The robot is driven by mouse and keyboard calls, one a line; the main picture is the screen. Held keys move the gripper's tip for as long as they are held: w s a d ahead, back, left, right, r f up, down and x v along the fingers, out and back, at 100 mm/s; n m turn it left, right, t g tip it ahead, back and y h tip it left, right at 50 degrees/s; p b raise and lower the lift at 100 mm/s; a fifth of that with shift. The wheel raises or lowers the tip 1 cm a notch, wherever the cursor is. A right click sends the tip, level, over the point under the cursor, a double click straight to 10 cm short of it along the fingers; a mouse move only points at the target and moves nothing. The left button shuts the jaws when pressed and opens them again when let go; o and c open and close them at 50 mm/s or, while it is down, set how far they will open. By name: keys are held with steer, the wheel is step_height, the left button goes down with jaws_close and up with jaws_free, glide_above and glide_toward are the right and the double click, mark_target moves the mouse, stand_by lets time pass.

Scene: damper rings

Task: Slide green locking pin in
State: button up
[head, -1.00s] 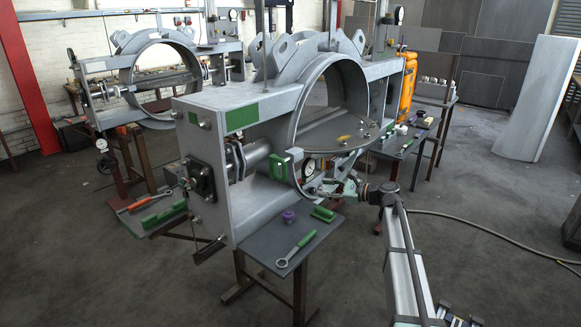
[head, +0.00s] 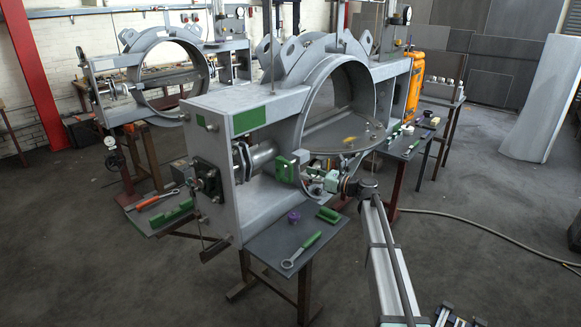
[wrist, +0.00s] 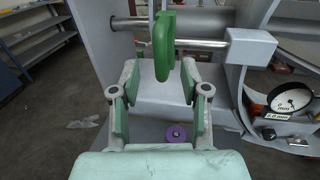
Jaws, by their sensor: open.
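The green locking pin's flat green handle (wrist: 164,45) stands upright ahead of my gripper (wrist: 160,72) in the wrist view. A horizontal metal rod (wrist: 205,43) shows beside the handle and runs to a grey block. In the head view the green handle (head: 285,168) is at the front of the grey damper frame (head: 215,110), below the large ring. My gripper (head: 308,181) is just right of it there. Its green-padded fingers are spread, with the handle's lower end in line with the gap between them. I cannot tell whether they touch it. The pin's far end is hidden.
A dial gauge (wrist: 291,101) is right of my gripper. A purple knob (head: 294,217), a green block (head: 328,215) and a green-handled wrench (head: 301,250) lie on the dark side table (head: 268,251) below. The grey block (wrist: 250,47) stands close on the right.

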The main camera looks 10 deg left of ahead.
mark_target(291, 168)
steer(key=p+x, duration=0.2)
steer(key=x, duration=0.6)
jaws_close()
steer(key=shift+d, duration=0.1)
